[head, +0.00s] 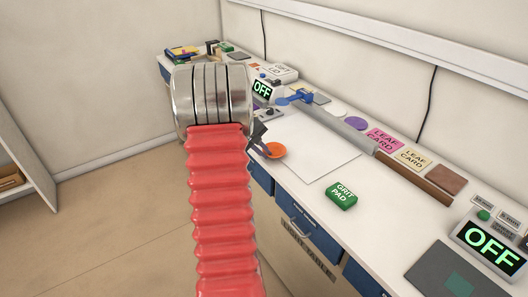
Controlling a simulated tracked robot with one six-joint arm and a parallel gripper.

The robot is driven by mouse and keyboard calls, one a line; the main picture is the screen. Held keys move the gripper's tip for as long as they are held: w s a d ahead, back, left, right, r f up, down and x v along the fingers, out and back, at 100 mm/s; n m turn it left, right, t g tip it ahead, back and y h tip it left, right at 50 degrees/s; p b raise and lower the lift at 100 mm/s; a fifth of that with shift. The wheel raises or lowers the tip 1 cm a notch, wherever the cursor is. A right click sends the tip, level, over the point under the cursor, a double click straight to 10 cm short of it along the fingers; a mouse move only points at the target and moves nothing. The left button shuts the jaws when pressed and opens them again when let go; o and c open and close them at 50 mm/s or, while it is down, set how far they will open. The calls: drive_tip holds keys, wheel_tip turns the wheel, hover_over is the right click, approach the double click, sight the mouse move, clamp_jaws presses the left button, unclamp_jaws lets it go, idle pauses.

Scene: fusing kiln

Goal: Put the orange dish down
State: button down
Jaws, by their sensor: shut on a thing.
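The orange dish (276,150) is small and round and shows just right of my arm in the head view. My gripper (264,149) is shut on its left side. My arm, with a red ribbed sleeve and a metal joint, hides the area left of the dish. The dish appears over the front part of the white worktop, near the left edge of a pale sheet (318,150). I cannot tell whether it touches the surface below.
A green grit pad (341,195) lies right of the dish. Two boxes read OFF, one at far right (490,243). Blue drawers (305,228) are below. The pale sheet's middle is clear.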

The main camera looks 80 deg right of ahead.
drive_tip(key=c, duration=1.9)
unclamp_jaws()
drive_tip(key=v, duration=1.2)
drive_tip(key=shift+r, duration=0.1)
